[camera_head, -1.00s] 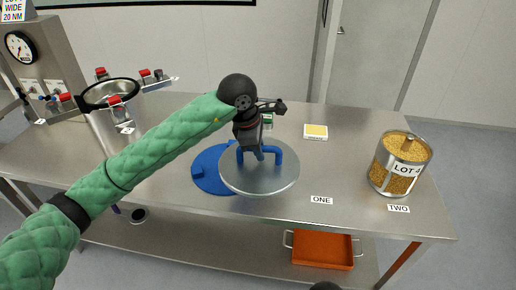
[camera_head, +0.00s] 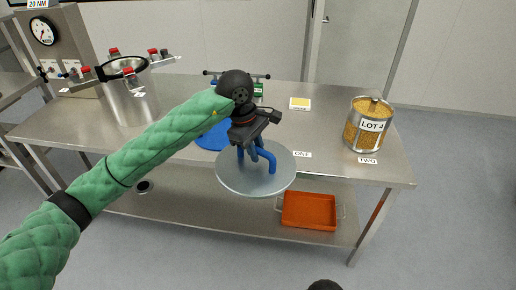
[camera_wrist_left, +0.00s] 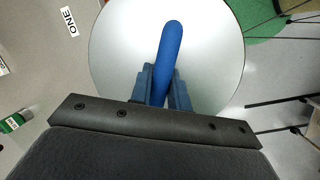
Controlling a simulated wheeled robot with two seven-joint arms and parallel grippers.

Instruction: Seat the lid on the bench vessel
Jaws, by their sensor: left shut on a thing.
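The lid (camera_head: 240,183) is a round, pale metal disc with a blue arched handle (camera_head: 268,160). My left gripper (camera_head: 250,150) is shut on this handle and holds the lid at the bench's front edge, overlapping the lower shelf in the head view. In the left wrist view the lid (camera_wrist_left: 120,45) lies beyond the fingers, which close on the blue handle (camera_wrist_left: 170,50). My right gripper is not in view.
A blue round mat (camera_head: 212,138) lies on the steel bench (camera_head: 325,135) behind my left gripper. A glass jar of yellow grains (camera_head: 367,130) stands at the right. A gauge panel (camera_head: 45,35) stands at the far left. An orange tray (camera_head: 308,211) sits on the lower shelf.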

